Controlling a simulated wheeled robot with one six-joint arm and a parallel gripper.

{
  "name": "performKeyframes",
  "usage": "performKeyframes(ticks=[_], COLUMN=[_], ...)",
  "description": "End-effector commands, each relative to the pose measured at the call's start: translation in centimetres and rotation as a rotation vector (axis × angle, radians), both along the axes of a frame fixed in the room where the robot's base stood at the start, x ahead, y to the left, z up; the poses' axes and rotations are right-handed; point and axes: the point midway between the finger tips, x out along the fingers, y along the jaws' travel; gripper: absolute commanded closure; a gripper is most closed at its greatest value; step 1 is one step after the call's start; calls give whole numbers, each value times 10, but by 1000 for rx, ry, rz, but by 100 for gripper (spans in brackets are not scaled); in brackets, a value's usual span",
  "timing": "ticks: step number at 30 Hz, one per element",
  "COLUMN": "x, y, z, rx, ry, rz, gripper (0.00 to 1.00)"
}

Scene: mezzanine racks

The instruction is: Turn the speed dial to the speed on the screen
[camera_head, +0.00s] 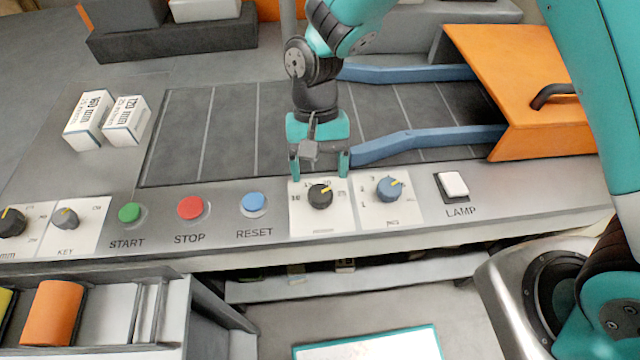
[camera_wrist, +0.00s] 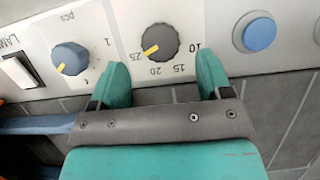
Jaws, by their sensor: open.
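The black dial (camera_head: 320,195) sits on a white plate marked 10, 15, 20 and 25. Its yellow pointer is turned towards the 25 in the wrist view, where the dial (camera_wrist: 161,41) appears upside down. The word under it is too small to read. My gripper (camera_head: 320,171) is open and empty, pointing down just behind the dial. In the wrist view its two fingertips (camera_wrist: 163,72) are spread on either side of the dial, apart from it. No speed reading on a screen is legible here.
A blue pcs dial (camera_head: 389,190) and white LAMP switch (camera_head: 453,186) stand to the right. A blue RESET button (camera_head: 253,203), red STOP (camera_head: 190,207) and green START (camera_head: 129,212) are left. Blue rails (camera_head: 430,140) and an orange cover (camera_head: 525,75) lie behind.

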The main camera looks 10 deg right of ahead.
Motion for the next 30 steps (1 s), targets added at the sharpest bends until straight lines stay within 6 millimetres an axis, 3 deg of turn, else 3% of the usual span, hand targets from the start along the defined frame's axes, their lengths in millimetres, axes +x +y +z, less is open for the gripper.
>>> performKeyframes(ticks=[3, 9, 19, 20, 26, 30], x=[-10, -17, -18, -18, -18, -18], y=[0, 0, 1, 1, 1, 1], z=[-19, -38, -42, -42, -42, -42], rx=[-2, 0, 0, 0, 1, 1], ry=[4, 1, 0, 0, 0, 0], rz=[2, 0, 0, 0, 0, 2], gripper=[28, 28, 28, 30, 76, 76])
